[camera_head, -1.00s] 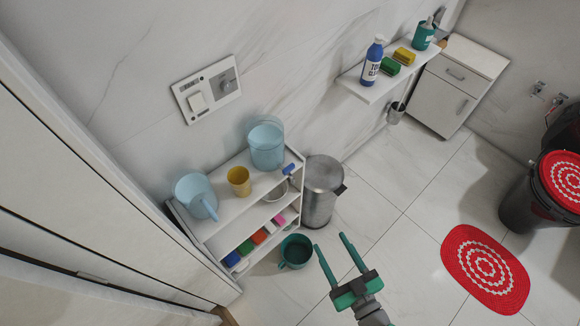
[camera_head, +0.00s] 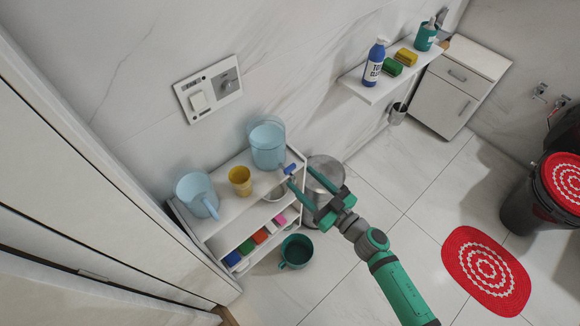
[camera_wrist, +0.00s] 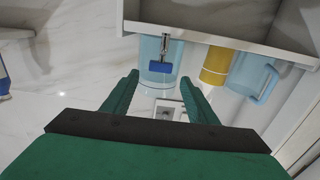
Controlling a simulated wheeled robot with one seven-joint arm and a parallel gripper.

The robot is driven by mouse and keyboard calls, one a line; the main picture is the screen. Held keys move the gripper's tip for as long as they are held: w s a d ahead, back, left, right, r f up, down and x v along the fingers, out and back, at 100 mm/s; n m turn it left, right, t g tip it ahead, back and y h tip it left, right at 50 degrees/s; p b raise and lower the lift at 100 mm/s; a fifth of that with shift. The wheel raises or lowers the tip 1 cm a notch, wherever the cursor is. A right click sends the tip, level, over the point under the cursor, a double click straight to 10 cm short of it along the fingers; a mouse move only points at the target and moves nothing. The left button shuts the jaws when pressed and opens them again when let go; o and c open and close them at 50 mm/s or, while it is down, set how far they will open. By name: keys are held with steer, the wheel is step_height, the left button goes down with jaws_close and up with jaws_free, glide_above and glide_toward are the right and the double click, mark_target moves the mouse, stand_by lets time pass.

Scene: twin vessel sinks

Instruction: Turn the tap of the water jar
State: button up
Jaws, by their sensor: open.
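The water jar (camera_head: 267,146) is a light blue clear cylinder on the top of a white shelf unit. Its tap has a blue handle (camera_head: 290,169) at the jar's lower front, over the shelf edge. In the wrist view the jar (camera_wrist: 150,52) is at upper centre, with the blue tap handle (camera_wrist: 161,68) on a metal stem in front of it. My gripper (camera_head: 299,177) is open, its two green fingers close to the tap from the right. In the wrist view the fingertips (camera_wrist: 161,78) stand either side of the blue handle, apart from it. Contact cannot be told.
A yellow cup (camera_head: 240,181) and a blue jug (camera_head: 196,194) stand on the shelf unit (camera_head: 222,232) left of the jar. A metal bin (camera_head: 326,172) is behind my gripper. A green bucket (camera_head: 296,251) is on the floor below.

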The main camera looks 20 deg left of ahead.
mark_target(291, 169)
steer(key=x, duration=0.7)
steer(key=c, duration=1.1)
